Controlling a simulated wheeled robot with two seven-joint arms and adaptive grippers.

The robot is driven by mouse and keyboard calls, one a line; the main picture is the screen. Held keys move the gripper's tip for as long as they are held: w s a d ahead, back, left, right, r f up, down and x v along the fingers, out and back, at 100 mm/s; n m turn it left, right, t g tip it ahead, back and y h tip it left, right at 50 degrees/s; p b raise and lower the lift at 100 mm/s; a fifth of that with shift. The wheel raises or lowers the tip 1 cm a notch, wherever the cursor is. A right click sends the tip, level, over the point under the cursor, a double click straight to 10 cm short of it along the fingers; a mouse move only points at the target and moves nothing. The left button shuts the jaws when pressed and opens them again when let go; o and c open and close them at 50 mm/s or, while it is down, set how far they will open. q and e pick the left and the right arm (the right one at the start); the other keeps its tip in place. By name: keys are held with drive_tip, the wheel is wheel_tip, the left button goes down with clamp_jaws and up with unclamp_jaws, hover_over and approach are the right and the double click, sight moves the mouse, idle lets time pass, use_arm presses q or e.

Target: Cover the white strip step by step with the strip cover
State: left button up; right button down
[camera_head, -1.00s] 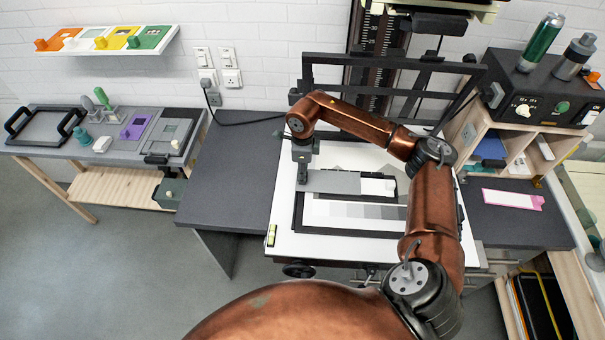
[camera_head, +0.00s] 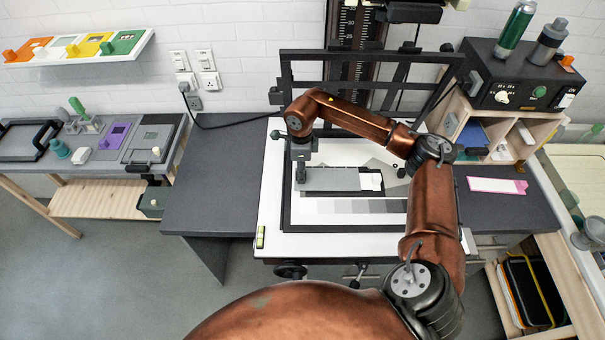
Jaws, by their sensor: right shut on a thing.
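My right gripper (camera_head: 301,172) points down at the left end of the flat grey strip cover (camera_head: 332,180) and is shut on it. The cover lies over a dark slot on the enlarger's white baseboard (camera_head: 272,200). A short piece of the white strip (camera_head: 371,181) shows to the right of the cover's right end; the rest of it is hidden, apparently under the cover. Below it lies a strip of grey steps (camera_head: 355,207), light at left and darker to the right. My right forearm hides the right end of this area. My left gripper is not in view.
A black frame (camera_head: 365,56) and the enlarger column (camera_head: 355,40) stand behind the baseboard. A control box (camera_head: 520,75) with bottles on top stands on a wooden rack at right. A pink-edged strip (camera_head: 497,185) lies on the dark table. The dark table at left (camera_head: 215,180) is clear.

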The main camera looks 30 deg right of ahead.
drive_tip(key=shift+w+a, duration=0.15)
drive_tip(key=shift+w, duration=0.05)
drive_tip(key=c, duration=2)
unclamp_jaws()
drive_tip(key=o, duration=0.3)
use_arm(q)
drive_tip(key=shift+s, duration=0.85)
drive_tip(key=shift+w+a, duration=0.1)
use_arm(e)
drive_tip(key=shift+r, duration=0.1)
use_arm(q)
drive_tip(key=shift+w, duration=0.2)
use_arm(e)
wheel_tip(320, 180, up, 12)
drive_tip(key=shift+f, duration=0.1)
